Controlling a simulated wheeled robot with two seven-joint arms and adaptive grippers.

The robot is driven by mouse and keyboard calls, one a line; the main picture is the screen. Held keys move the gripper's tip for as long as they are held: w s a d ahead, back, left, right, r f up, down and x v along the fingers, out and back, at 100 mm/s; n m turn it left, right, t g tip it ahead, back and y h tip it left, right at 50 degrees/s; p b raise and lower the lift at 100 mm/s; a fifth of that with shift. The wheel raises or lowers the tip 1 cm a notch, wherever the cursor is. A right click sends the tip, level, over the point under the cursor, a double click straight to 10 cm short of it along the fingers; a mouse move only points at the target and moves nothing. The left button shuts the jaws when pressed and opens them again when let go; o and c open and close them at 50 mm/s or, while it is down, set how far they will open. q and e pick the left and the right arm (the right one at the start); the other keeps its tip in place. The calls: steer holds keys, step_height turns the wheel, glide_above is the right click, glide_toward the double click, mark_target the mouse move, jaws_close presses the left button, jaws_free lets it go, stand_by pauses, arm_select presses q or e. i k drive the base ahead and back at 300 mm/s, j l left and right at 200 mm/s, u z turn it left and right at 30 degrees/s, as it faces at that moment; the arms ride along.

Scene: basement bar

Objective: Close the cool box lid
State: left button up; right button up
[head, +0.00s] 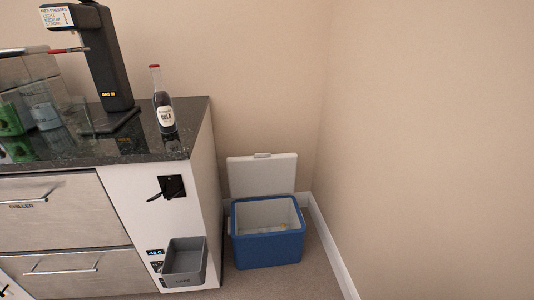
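A blue cool box (268,250) stands on the floor in the corner, between the counter's end and the right wall. Its white lid (262,175) is open and stands upright at the back of the box, close to the rear wall. The white inside shows, with some small yellowish things at the bottom that I cannot make out. Neither of my grippers shows in the head view.
The counter (205,130) with chiller drawers fills the left. A bottle (164,105) and a black dispenser (107,60) stand on it. A grey bin (184,262) and a bottle opener (170,188) are on its end panel. Carpet (290,283) in front of the box is clear.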

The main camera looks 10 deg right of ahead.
mark_target(265, 175)
steer(key=i+l, duration=0.35)
steer(key=i, duration=0.15)
steer(key=i+l, duration=0.3)
steer(key=i, duration=0.25)
